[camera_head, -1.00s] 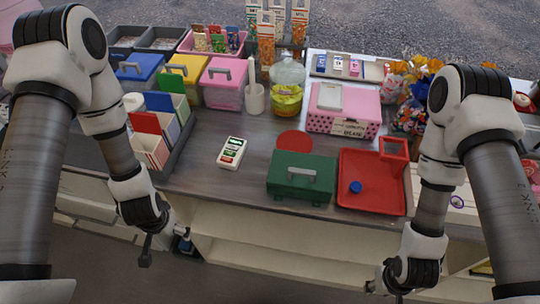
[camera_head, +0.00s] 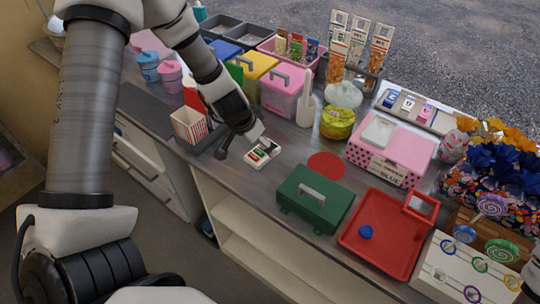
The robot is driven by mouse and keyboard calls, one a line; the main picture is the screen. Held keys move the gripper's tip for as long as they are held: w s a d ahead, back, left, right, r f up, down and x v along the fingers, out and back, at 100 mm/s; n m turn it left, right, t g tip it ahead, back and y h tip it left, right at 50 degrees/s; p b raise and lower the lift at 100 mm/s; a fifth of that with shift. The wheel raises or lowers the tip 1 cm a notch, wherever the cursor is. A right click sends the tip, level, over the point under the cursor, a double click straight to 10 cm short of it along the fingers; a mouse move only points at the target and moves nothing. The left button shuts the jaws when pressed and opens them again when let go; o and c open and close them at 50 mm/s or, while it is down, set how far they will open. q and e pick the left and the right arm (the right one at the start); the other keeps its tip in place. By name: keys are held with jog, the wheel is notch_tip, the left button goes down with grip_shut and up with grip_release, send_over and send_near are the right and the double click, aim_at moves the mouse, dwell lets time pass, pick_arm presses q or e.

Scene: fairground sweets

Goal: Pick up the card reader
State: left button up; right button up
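The card reader (camera_head: 258,158) is a small white device with red and green marks. It lies on the grey counter near its front edge, left of the green box. My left gripper (camera_head: 243,149) has come down at the card reader. Its fingers look spread: one dark fingertip hangs to the left of the reader, and the other side is over the reader's upper part and hides some of it. I cannot tell whether it touches the reader.
A green box (camera_head: 301,212) and a red tray (camera_head: 352,241) holding a blue cap (camera_head: 366,232) stand to the right. A red disc (camera_head: 326,166) lies behind the green box. A striped carton (camera_head: 188,127) stands close left of my gripper. Pink box (camera_head: 408,146) is further back.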

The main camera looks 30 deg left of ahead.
aim_at(262, 150)
pick_arm(q)
jog(key=shift+w+f, duration=0.1)
jog(key=shift+f, duration=0.65)
jog(key=b+x, duration=0.2)
jog(key=x, duration=0.1)
jog(key=a+b+x, duration=0.1)
jog(key=x, duration=0.1)
jog(key=shift+w+b, duration=0.15)
jog(key=shift+b, duration=0.25)
jog(key=shift+w+d, duration=0.1)
jog(key=shift+w, duration=0.05)
jog(key=shift+d+r, duration=0.1)
jog(key=shift+r, duration=0.2)
jog(key=c, duration=1.4)
pick_arm(e)
notch_tip(262, 150, down, 4)
jog(key=shift+a+f, duration=0.1)
jog(key=shift+f, duration=0.05)
pick_arm(q)
jog(key=shift+o, duration=0.2)
